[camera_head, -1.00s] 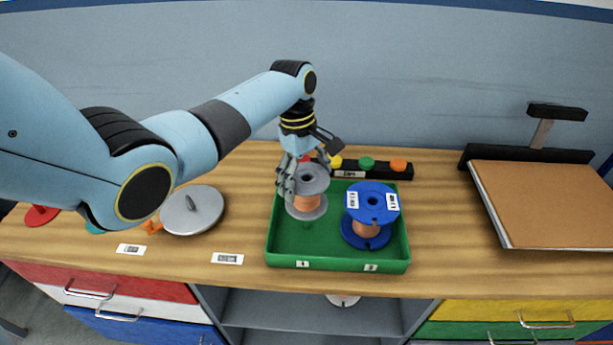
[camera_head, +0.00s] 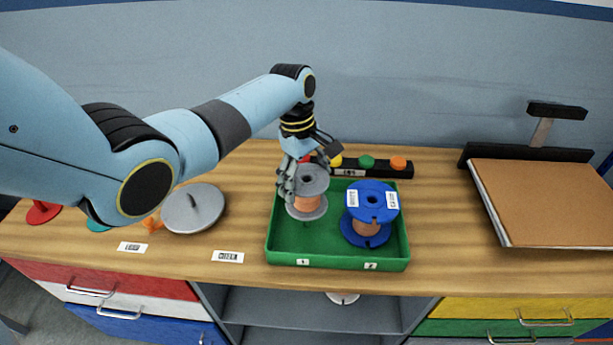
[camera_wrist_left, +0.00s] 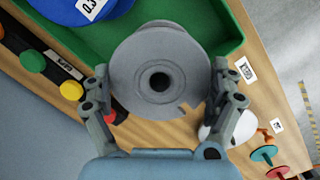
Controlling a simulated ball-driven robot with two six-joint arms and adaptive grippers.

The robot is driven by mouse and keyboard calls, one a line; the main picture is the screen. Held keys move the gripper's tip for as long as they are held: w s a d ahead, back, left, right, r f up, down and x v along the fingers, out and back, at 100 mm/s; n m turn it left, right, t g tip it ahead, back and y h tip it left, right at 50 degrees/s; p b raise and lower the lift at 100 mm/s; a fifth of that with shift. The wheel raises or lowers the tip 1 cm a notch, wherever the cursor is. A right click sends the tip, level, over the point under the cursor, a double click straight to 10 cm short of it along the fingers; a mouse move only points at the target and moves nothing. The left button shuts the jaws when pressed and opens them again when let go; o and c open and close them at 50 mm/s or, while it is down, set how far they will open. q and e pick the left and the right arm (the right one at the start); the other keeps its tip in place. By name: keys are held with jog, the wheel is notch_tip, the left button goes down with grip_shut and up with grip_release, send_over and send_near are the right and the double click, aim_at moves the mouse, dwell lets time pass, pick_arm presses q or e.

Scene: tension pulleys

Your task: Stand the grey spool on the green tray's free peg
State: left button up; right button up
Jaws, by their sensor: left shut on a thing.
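The grey spool (camera_head: 309,184), wound with orange, stands upright in the left part of the green tray (camera_head: 290,259). My left gripper (camera_head: 296,180) is shut on its upper rim from behind and the left. In the left wrist view the grey spool (camera_wrist_left: 160,72) sits between both fingers, its centre hole facing the camera. The spool hides whatever is beneath it, so I cannot tell whether it rests on a peg or the tray floor. A blue spool (camera_head: 373,200) with white labels stands in the tray's right part. My right gripper is not in view.
A black bar with yellow, green and orange knobs (camera_head: 367,162) stands behind the tray. A grey disc with a handle (camera_head: 193,210) lies to the left. A cardboard-topped block (camera_head: 550,200) is at the right. Bare wood lies between the tray and that block.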

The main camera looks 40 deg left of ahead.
pick_arm(q)
jog(key=shift+w+f+b, duration=0.1)
jog(key=shift+f+b, duration=0.4)
jog(key=shift+f, duration=0.6)
jog(key=shift+p, duration=0.35)
jog(key=shift+f, duration=0.1)
dwell(0.4)
jog(key=shift+f+b, duration=0.95)
jog(key=shift+f, duration=0.45)
jog(key=shift+p, duration=0.3)
jog(key=shift+f, duration=0.15)
jog(key=shift+f+b, duration=1)
jog(key=shift+f, duration=0.05)
jog(key=shift+f, duration=0.1)
dwell(0.4)
